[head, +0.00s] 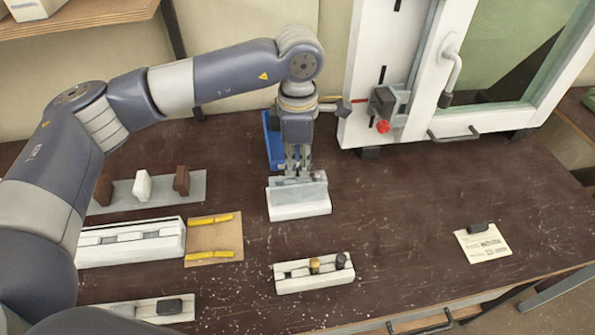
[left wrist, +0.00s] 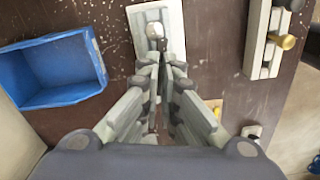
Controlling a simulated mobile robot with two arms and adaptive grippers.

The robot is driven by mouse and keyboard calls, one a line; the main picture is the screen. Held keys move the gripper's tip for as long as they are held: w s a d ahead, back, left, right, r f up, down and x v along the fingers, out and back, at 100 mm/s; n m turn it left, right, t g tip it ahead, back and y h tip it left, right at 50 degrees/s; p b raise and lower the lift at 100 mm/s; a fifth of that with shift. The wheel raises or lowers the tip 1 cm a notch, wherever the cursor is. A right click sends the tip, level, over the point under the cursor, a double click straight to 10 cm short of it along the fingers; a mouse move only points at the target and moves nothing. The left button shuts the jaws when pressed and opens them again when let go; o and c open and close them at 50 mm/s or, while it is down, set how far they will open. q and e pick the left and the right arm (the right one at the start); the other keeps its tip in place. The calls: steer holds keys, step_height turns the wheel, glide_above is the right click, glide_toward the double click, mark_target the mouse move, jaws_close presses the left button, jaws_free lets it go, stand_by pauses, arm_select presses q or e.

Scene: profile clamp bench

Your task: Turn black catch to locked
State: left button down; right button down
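Two upright catches stand on a short white profile (head: 313,282) at the front middle in the head view: a brass one (head: 315,265) and a black one (head: 341,260). The brass catch also shows at the right of the left wrist view (left wrist: 285,41). My left gripper (head: 298,172) points down behind this profile, over another white block (head: 300,208). In the left wrist view my left gripper (left wrist: 164,68) has a narrow gap between its fingertips. A pale knob (left wrist: 155,30) on that block shows just past them. I cannot tell whether they touch it. My right gripper is not in view.
A blue bin (head: 272,140) stands behind the gripper. A white framed door with a red knob (head: 383,126) is at the back right. More profiles (head: 130,243) and a cardboard piece with yellow strips (head: 214,238) lie left.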

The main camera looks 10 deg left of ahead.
arm_select(q)
steer(key=shift+n+b, duration=0.85)
steer(key=shift+n, duration=0.35)
steer(key=shift+w+r, duration=0.1)
steer(key=shift+r, duration=0.05)
steer(key=c, duration=1.8)
jaws_free()
steer(key=shift+d, duration=0.1)
steer(key=shift+c, duration=0.2)
step_height(320, 180, up, 12)
